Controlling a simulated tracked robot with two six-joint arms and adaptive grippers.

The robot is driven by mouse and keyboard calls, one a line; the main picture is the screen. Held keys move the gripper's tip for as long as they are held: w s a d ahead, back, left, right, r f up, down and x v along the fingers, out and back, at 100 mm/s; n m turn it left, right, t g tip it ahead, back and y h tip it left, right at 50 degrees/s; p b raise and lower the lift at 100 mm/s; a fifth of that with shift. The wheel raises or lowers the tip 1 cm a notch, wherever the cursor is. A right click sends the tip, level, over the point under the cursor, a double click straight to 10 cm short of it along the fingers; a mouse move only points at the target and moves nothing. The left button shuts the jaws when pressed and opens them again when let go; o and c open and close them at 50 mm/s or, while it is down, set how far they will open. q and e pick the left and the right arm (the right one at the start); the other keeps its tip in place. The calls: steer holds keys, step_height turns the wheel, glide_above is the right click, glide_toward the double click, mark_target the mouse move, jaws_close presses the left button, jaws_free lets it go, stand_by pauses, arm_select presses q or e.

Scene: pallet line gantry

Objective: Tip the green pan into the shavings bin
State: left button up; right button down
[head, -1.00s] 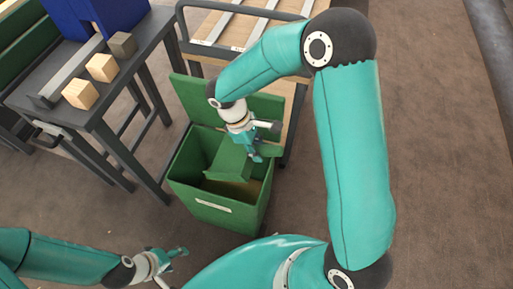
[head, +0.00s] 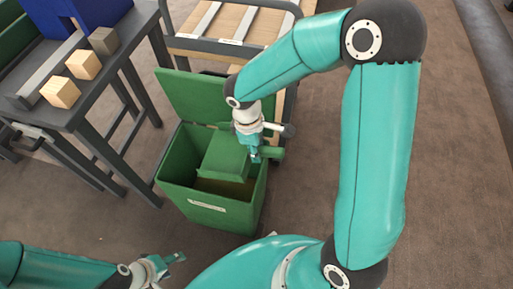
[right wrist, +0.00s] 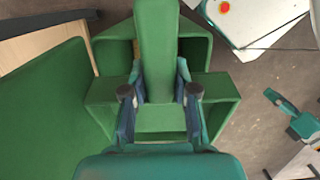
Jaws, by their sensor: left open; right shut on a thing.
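The green pan (head: 225,158) is in the mouth of the green shavings bin (head: 205,214), tilted, its inside hidden from the head view. The bin's lid (head: 190,98) stands open behind it. Brown material (head: 228,188) shows inside the bin. My right gripper (head: 256,154) is shut on the pan near its right end, above the bin's right rim. In the right wrist view a long green part, seemingly the pan (right wrist: 155,45), lies between the fingers, with green bin walls around it. My left gripper (head: 172,265) is open and empty, low and left, apart from the bin.
A dark table (head: 70,112) at the left holds a grey bar (head: 50,70), two light wooden blocks (head: 84,64) and a darker block (head: 104,40). A railed cart (head: 225,45) stands behind the bin.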

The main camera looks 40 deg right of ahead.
mark_target(262, 148)
steer(key=shift+s+d+f+t+y+b, duration=0.15)
steer(key=shift+f+t+y+b, duration=0.2)
steer(key=shift+f+b, duration=0.2)
steer(key=shift+s+d+f+t+y+b, duration=0.15)
steer(key=shift+f+t+y+b, duration=0.2)
steer(key=shift+b, duration=0.35)
steer(key=shift+s+d+f+t+y+b, duration=0.2)
steer(key=shift+f+t+b, duration=0.1)
steer(key=shift+f+b, duration=0.3)
steer(key=shift+r+p, duration=2.55)
steer(key=shift+r, duration=0.5)
steer(key=shift+w+r, duration=0.1)
steer(key=shift+r, duration=0.05)
